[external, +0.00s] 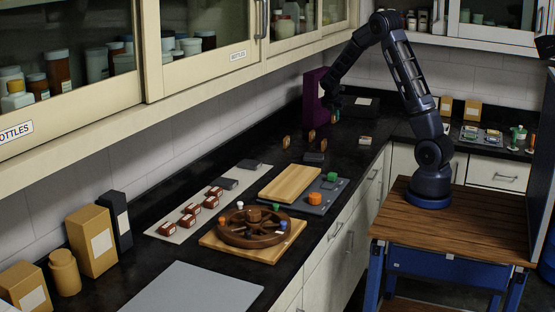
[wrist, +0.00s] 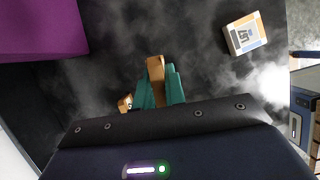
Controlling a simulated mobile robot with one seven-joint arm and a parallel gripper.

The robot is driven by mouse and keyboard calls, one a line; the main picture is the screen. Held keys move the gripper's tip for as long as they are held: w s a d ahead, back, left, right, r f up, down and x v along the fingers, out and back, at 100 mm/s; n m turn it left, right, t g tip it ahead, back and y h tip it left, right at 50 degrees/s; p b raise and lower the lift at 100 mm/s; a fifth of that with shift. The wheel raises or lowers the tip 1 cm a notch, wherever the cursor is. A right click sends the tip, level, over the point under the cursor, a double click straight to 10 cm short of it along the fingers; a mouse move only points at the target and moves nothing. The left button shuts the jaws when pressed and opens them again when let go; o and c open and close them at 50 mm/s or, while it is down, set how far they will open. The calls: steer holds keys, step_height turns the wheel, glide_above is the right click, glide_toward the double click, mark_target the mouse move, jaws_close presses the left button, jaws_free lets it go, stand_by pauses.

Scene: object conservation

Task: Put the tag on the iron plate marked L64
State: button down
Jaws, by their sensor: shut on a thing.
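In the wrist view my gripper (wrist: 158,88) has its teal fingers shut on a small tan-brown piece (wrist: 155,68), which may be the tag; no writing on it is readable. In the external view my gripper (external: 333,100) is at the back of the black counter, beside a tall purple block (external: 316,98). Small tan upright pieces (external: 286,142) stand on the counter in front of the block; another tan piece (wrist: 125,103) shows left of my fingers. A small dark block (external: 313,158) lies farther forward. I cannot make out the mark L64 on anything.
A small white and orange labelled box (wrist: 243,34) lies right of my fingers; its mark is unclear. A wooden board (external: 290,182), a brown spoked wheel (external: 252,226) and a pale strip with red-brown blocks (external: 164,230) fill the counter's middle. Overhead cabinets (external: 205,62) overhang the left.

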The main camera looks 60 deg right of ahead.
steer(key=w+a+r, duration=0.2)
steer(key=a, duration=1.2)
steer(key=n, duration=0.1)
glide_above(315, 154)
steer(key=a, duration=0.2)
steer(key=shift+f, duration=4.6)
steer(key=shift+f, duration=0.15)
steer(key=c, duration=1.5)
jaws_free()
steer(key=shift+o, duration=0.2)
